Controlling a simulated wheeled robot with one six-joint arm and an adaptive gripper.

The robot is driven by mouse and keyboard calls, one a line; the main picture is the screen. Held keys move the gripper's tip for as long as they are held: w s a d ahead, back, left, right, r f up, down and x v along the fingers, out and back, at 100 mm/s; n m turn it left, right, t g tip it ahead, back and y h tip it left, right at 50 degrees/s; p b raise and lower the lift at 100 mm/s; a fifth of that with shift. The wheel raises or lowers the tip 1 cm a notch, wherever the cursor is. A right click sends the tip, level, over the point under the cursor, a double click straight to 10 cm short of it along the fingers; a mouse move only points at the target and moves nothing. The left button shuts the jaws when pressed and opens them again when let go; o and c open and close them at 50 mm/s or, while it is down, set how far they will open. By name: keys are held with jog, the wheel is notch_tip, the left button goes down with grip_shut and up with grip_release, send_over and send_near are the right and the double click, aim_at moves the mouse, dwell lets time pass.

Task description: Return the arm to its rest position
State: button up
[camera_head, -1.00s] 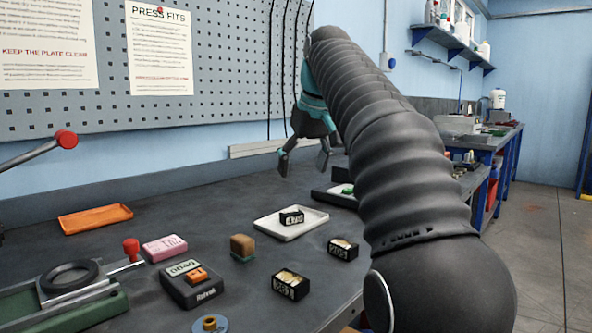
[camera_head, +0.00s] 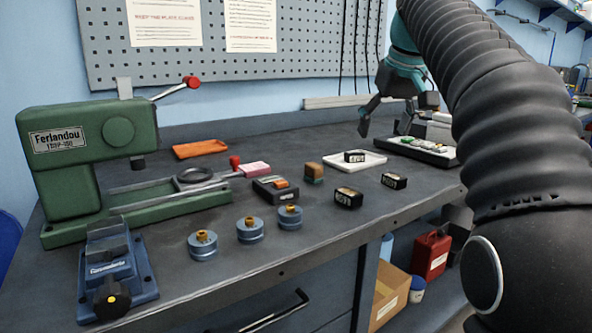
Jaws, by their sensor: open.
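My gripper (camera_head: 388,122) is teal and dark grey, raised above the back right of the bench. Its fingers point down and stand apart with nothing between them. My arm, in a dark ribbed sleeve, fills the right of the view and hides part of the bench behind it. A dark tray (camera_head: 436,157) with small pieces lies under the gripper to the right.
A green press (camera_head: 85,150) stands at left with a blue vise-like device (camera_head: 115,270) before it. Several blue discs with brass knobs (camera_head: 250,229) sit near the front edge. Black blocks (camera_head: 348,198), a brown block (camera_head: 314,172) and an orange tray (camera_head: 200,149) lie mid-bench.

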jog(key=s+a+f+m+t+h, duration=0.1)
jog(key=s+f+m, duration=0.1)
jog(key=s+f, duration=2.5)
notch_tip(320, 180, down, 3)
jog(key=shift+s+r, duration=0.15)
jog(key=shift+s, duration=0.05)
jog(key=shift+a, duration=0.1)
